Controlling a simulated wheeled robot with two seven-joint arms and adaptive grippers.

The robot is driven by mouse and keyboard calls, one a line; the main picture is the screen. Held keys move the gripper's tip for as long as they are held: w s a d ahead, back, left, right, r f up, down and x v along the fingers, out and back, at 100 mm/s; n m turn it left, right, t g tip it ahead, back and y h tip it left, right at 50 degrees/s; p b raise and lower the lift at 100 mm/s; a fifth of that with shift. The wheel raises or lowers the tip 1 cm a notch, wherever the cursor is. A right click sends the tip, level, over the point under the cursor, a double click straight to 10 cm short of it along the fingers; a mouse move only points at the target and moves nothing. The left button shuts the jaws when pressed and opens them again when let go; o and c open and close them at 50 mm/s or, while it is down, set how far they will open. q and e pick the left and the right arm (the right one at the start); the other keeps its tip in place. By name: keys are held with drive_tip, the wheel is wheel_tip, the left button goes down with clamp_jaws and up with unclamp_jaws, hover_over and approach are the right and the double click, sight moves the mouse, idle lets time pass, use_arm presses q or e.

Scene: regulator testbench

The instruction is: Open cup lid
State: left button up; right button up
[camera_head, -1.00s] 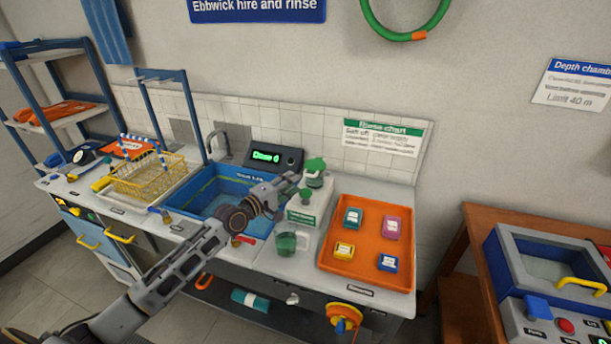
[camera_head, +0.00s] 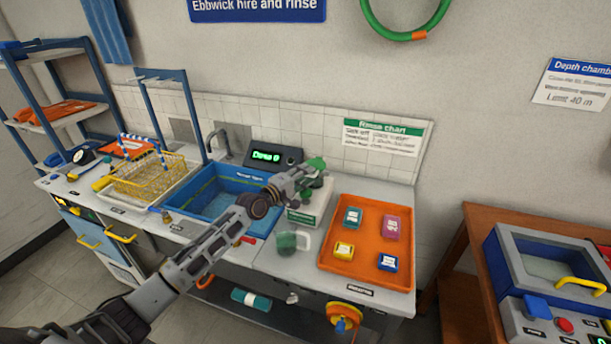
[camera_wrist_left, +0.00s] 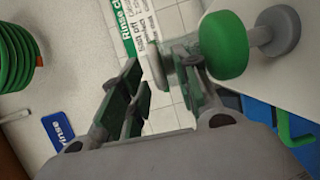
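A green see-through cup (camera_head: 287,243) with a pale handle stands on the counter in the head view; I cannot make out a separate lid on it. A white box dispenser (camera_head: 304,214) with green fittings stands behind it. My left gripper (camera_head: 314,178) is above the dispenser, up and right of the cup, and partly hides the dispenser's top. In the left wrist view, the gripper (camera_wrist_left: 150,82) has its fingers apart, with a green round knob (camera_wrist_left: 223,45) on a grey stem beside the right finger. Contact is unclear. My right gripper is not in view.
An orange tray (camera_head: 336,255) with several small coloured boxes lies right of the cup. A blue sink (camera_head: 190,203) with a yellow wire basket (camera_head: 150,178) beyond it is to the left. A display (camera_head: 268,156) stands behind.

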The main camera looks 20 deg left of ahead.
use_arm(q)
drive_tip(key=shift+w+d, duration=0.15)
drive_tip(key=shift+w, duration=0.1)
drive_tip(key=shift+c, duration=0.4)
clamp_jaws()
